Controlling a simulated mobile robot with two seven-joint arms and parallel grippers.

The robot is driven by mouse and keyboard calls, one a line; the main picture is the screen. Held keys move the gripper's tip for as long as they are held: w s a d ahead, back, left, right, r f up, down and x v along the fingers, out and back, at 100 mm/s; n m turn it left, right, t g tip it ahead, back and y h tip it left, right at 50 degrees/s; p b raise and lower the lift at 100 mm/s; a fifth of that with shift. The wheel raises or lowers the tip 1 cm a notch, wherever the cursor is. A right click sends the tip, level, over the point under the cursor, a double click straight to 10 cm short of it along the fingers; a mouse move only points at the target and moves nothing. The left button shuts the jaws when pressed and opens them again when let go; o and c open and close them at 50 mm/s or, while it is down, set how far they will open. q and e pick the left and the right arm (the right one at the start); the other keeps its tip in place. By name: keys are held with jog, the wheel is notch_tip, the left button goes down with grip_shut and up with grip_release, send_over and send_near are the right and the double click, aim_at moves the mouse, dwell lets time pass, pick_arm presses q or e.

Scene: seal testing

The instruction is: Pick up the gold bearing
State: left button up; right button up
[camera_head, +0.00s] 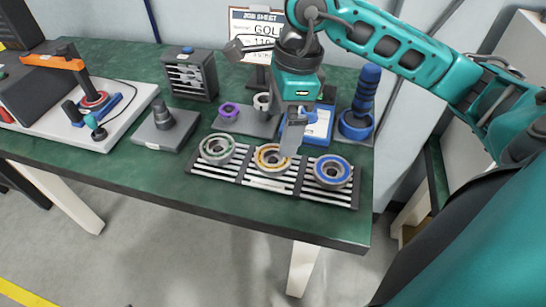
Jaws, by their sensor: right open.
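The gold bearing (262,158) lies flat in the middle of a dark slotted rack (225,176) near the table's front edge. Its right edge is partly covered by my gripper. A green-ringed bearing (209,152) lies to its left and a blue-ringed bearing (332,182) to its right. My right gripper (291,146) points down, open and empty, with its fingers over the right side of the gold bearing. I cannot tell the exact height gap between them. My left gripper is not in view.
Behind the rack stand a grey block with a purple ring (228,110) and a blue post (366,100). A grey base with a knob (164,128) and a dark slotted box (190,75) stand left. A job sheet (250,22) is at the back.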

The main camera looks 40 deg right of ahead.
aim_at(273, 159)
notch_tip(273, 159, down, 2)
jog(key=shift+w+a+f, duration=0.1)
jog(key=shift+a+f, duration=0.05)
jog(key=shift+f, duration=0.1)
jog(key=f, duration=0.3)
jog(key=shift+a+f, duration=0.3)
jog(key=shift+a, duration=0.05)
jog(key=shift+w+f+b, duration=0.15)
jog(key=shift+f+b, duration=0.15)
jog(key=shift+f, duration=0.35)
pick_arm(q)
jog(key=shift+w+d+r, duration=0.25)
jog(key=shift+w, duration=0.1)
pick_arm(e)
jog(key=shift+a, duration=0.1)
jog(key=shift+c, duration=0.3)
jog(key=c, duration=0.6)
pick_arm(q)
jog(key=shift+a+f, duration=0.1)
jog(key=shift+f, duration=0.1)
pick_arm(e)
jog(key=shift+r, duration=0.1)
jog(key=c, duration=0.6)
jog(key=shift+r, duration=0.1)
jog(key=shift+c, duration=0.2)
